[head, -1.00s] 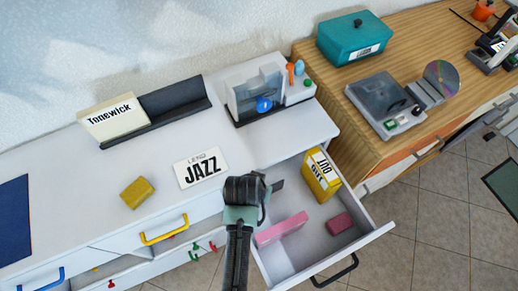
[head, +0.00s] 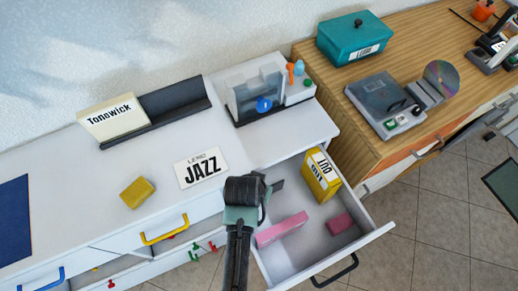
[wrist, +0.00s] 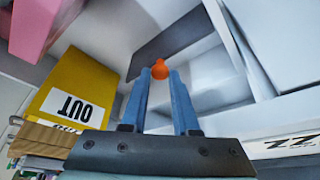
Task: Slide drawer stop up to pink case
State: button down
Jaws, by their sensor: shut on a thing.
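My gripper (wrist: 160,75) is shut on an orange knob (wrist: 161,69), seen between its blue fingers in the wrist view. A dark grey plate (wrist: 178,40) lies right behind the knob and looks like the drawer stop; its dark edge (head: 278,185) shows beside my gripper (head: 254,190) in the head view. My gripper hides the rest of it there. In the open drawer, a long light pink block (head: 282,230) and a shorter, darker pink block (head: 339,224) lie apart from the plate; I cannot tell which is the pink case. Light pink also shows in the wrist view (wrist: 40,25).
A yellow OUT box (head: 321,174) stands at the back right of the white drawer (head: 290,262), close to the gripper. The drawer's walls surround the gripper's work area. A JAZZ card (head: 201,169) and yellow block (head: 137,192) lie on the white counter.

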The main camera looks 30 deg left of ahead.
dwell(0.3)
jog(key=s+d+p, duration=0.1)
jog(key=d, duration=0.1)
jog(key=s+d+p, duration=0.1)
jog(key=s+d, duration=0.1)
jog(key=shift+a, duration=0.1)
jog(key=c, duration=0.7)
grip_release()
jog(key=shift+o, duration=0.2)
jog(key=shift+r+p, duration=0.15)
jog(key=shift+p, duration=0.15)
